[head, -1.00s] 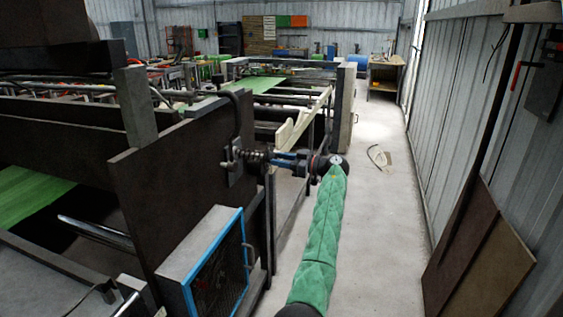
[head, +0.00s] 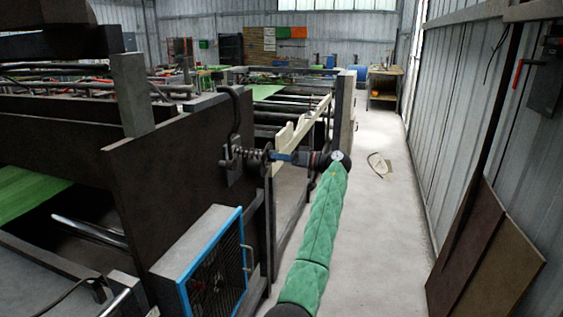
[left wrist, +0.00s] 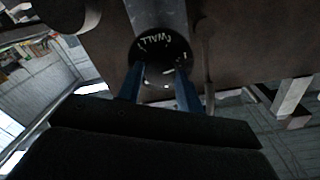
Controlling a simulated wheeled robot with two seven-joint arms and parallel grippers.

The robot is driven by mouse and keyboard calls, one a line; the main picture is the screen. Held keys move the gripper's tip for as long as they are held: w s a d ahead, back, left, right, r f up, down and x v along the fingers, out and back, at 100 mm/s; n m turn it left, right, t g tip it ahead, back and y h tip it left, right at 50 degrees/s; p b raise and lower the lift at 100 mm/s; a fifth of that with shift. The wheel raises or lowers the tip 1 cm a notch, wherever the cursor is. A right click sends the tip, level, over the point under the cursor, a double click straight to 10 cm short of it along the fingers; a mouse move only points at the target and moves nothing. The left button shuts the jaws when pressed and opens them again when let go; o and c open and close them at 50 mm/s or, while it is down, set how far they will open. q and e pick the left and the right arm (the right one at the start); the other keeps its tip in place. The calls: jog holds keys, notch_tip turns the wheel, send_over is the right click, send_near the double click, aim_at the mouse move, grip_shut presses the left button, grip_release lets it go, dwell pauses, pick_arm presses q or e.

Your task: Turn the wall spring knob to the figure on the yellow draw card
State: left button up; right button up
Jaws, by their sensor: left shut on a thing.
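The wall spring knob shows in the left wrist view as a dark round face (left wrist: 158,46) with white lettering that reads like "WALL" upside down and small white marks. Its figures are too small to read. My left gripper (left wrist: 160,78) has its blue fingers on either side of the knob, shut on it. In the head view, the left gripper (head: 281,157) reaches leftwards to the end of a coil spring (head: 253,156) on the dark machine side plate; the knob is hard to make out there. I cannot make out the yellow draw card. My right gripper is not in view.
A blue-framed mesh guard box (head: 215,262) stands below the spring on the machine side. Cream rails (head: 300,130) run behind the gripper. Brown boards (head: 485,255) lean on the right wall. The pale aisle floor (head: 385,230) is mostly clear, with a small loose item (head: 378,164).

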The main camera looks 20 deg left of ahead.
pick_arm(q)
jog(key=m+p, duration=0.1)
jog(key=m, duration=0.7)
jog(key=shift+w+r+m, duration=0.1)
jog(key=shift+r+m, duration=0.05)
jog(key=shift+m, duration=0.25)
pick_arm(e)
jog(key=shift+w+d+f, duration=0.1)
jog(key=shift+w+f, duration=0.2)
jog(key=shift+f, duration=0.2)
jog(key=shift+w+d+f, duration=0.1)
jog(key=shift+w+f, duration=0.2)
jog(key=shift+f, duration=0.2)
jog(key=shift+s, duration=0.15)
pick_arm(q)
jog(key=o, duration=0.8)
jog(key=shift+o, duration=1)
jog(key=shift+g, duration=0.3)
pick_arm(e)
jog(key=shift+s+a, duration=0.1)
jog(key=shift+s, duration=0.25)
